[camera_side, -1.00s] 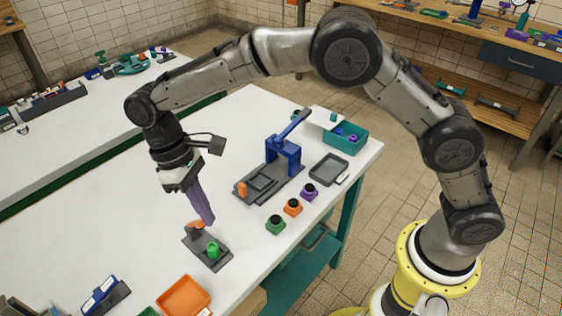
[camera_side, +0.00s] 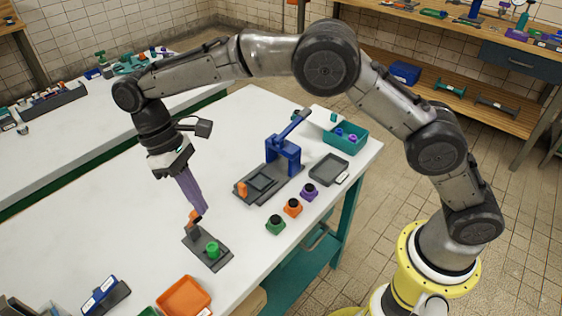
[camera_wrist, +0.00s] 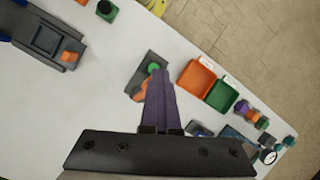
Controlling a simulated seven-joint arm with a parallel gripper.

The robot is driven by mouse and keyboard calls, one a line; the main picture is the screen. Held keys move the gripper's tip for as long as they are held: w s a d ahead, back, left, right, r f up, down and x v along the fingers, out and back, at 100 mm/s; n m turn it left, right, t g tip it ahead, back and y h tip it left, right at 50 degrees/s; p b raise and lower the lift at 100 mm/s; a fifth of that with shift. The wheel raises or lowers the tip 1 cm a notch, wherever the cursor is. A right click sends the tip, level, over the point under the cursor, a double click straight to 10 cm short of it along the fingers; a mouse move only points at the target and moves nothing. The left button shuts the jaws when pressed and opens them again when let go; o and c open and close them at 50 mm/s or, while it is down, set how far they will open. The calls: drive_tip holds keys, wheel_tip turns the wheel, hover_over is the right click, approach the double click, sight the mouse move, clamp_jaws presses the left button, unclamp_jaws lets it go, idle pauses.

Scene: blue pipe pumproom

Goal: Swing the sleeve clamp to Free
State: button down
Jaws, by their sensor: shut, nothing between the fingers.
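A small dark grey fixture (camera_side: 220,262) lies on the white bench, with a green round piece (camera_side: 212,249) on it and an orange lever-like part (camera_side: 193,216) at its far end. I take this to be the sleeve clamp; no Free mark is readable. My gripper (camera_side: 199,213) points down with its long purple fingers together and empty. Its tips are right at the orange part and partly cover it; I cannot tell whether they touch.
A blue press on a grey base (camera_side: 283,155) stands behind to the right. Green (camera_side: 275,225), orange (camera_side: 292,208) and purple (camera_side: 309,192) blocks line the front edge. An orange tray (camera_side: 184,297) lies nearer.

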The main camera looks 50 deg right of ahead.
drive_tip(key=w+f+t, duration=0.4)
drive_tip(key=w+f, duration=0.1)
drive_tip(key=w, duration=0.5)
wheel_tip(320, 180, up, 6)
drive_tip(key=s, duration=0.3)
drive_tip(key=shift+a+r+y, duration=0.25)
drive_tip(key=shift+a+y, duration=0.05)
drive_tip(key=shift+w+r, duration=0.1)
